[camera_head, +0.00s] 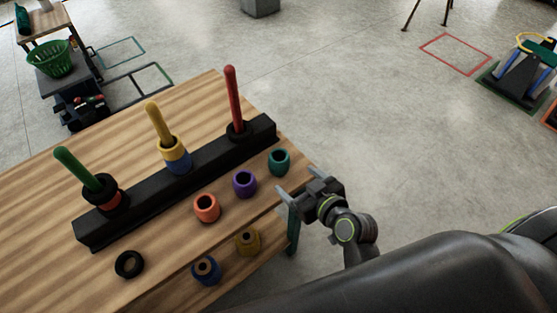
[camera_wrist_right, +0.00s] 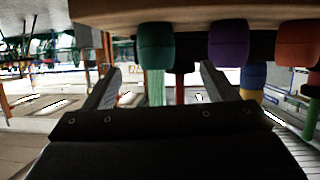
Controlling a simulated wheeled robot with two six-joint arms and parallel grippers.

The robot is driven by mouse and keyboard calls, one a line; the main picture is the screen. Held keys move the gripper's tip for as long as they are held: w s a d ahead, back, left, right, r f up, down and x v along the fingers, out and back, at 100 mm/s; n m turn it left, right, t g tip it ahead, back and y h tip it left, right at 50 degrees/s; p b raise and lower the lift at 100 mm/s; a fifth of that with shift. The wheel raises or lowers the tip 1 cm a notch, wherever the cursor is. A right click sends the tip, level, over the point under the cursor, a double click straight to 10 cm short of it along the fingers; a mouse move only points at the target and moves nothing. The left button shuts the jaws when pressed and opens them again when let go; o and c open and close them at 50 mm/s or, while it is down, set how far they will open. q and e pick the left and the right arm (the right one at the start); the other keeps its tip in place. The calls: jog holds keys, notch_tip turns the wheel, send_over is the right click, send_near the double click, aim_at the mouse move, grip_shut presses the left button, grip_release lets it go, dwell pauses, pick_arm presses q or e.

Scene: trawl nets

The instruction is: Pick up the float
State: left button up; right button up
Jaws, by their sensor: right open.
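Several small barrel-shaped floats with holes stand loose on the wooden table. The teal float (camera_head: 279,161) is at the table's right edge, with the purple float (camera_head: 244,183) and the orange float (camera_head: 206,208) in line to its left. A mustard float (camera_head: 248,242), a blue float (camera_head: 206,271) and a black ring (camera_head: 129,264) are nearer. My right gripper (camera_head: 297,182) is open and empty at the table edge, just right of the teal float. In the right wrist view, which is upside down, the teal float (camera_wrist_right: 157,47) shows between and beyond the open fingers. My left gripper is out of view.
A black rack (camera_head: 190,180) behind the floats carries green, yellow and red pegs; coloured rings sit on them. The wooden table (camera_head: 40,230) is bare at left. A green basket (camera_head: 50,58) stands at the far left. Open floor lies right of the table.

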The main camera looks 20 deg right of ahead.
send_near(275, 159)
jog(key=x, duration=0.4)
jog(key=shift+a+f+p, duration=0.15)
jog(key=shift+a+p, duration=0.2)
jog(key=shift+p, duration=0.05)
jog(key=shift+d+p+x, duration=0.2)
jog(key=shift+p+x, duration=0.1)
jog(key=shift+x, duration=0.85)
jog(key=shift+d+p+x, duration=0.2)
jog(key=shift+p+x, duration=0.05)
jog(key=shift+x, duration=0.9)
jog(key=shift+w+a+f, duration=0.1)
jog(key=shift+w, duration=0.35)
jog(key=shift+c, duration=0.3)
jog(key=c, duration=1)
